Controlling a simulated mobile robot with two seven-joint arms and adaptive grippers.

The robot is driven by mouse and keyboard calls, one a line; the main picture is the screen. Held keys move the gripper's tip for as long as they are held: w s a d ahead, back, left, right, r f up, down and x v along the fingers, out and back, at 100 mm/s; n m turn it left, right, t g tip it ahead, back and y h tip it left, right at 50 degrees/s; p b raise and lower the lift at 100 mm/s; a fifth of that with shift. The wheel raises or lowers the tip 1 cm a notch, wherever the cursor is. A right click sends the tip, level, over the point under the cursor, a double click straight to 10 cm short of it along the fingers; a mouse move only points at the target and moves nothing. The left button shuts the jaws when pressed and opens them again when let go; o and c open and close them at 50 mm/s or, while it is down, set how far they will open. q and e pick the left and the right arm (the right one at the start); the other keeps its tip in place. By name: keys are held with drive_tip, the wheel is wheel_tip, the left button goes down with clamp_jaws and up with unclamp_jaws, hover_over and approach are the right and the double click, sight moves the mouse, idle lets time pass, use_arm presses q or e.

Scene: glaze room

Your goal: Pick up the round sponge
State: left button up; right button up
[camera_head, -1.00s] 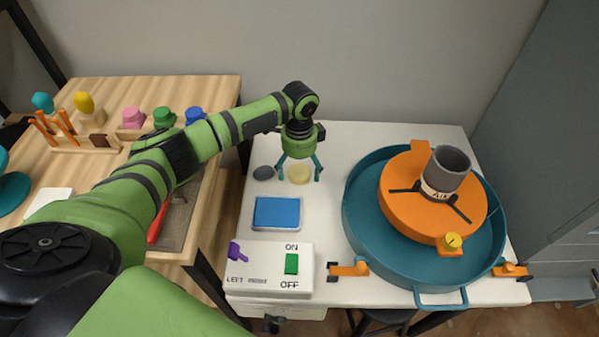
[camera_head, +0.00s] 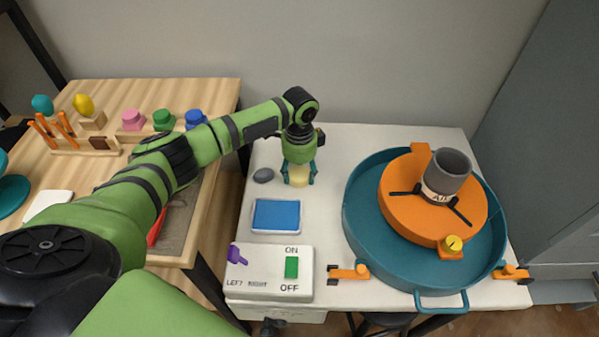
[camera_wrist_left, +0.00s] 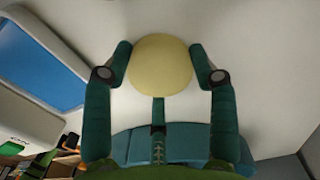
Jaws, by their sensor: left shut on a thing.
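The round sponge (camera_head: 299,178) is pale yellow and sits at the back left of the white table. It also shows in the left wrist view (camera_wrist_left: 160,65), round and between two teal fingers. My left gripper (camera_head: 299,176) points down over it with a finger on each side. In the left wrist view the fingertips (camera_wrist_left: 164,72) press against its two sides, so the gripper is shut on it. I cannot tell whether the sponge is clear of the table. My right gripper is in neither view.
A dark grey oval stone (camera_head: 263,175) lies just left of the sponge. A blue-topped tray (camera_head: 276,230) and a switch box (camera_head: 268,287) are in front. A large teal basin (camera_head: 362,240) with an orange wheel (camera_head: 410,215) and grey cup (camera_head: 447,172) fills the right.

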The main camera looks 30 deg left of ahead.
sight(300, 171)
use_arm(q)
wheel_tip(300, 171, up, 4)
drive_tip(key=shift+w+f, duration=0.1)
drive_tip(key=w+d+r+b, duration=0.2)
drive_tip(key=w+d+r, duration=0.5)
drive_tip(key=d, duration=0.2)
drive_tip(key=shift+d, duration=0.15)
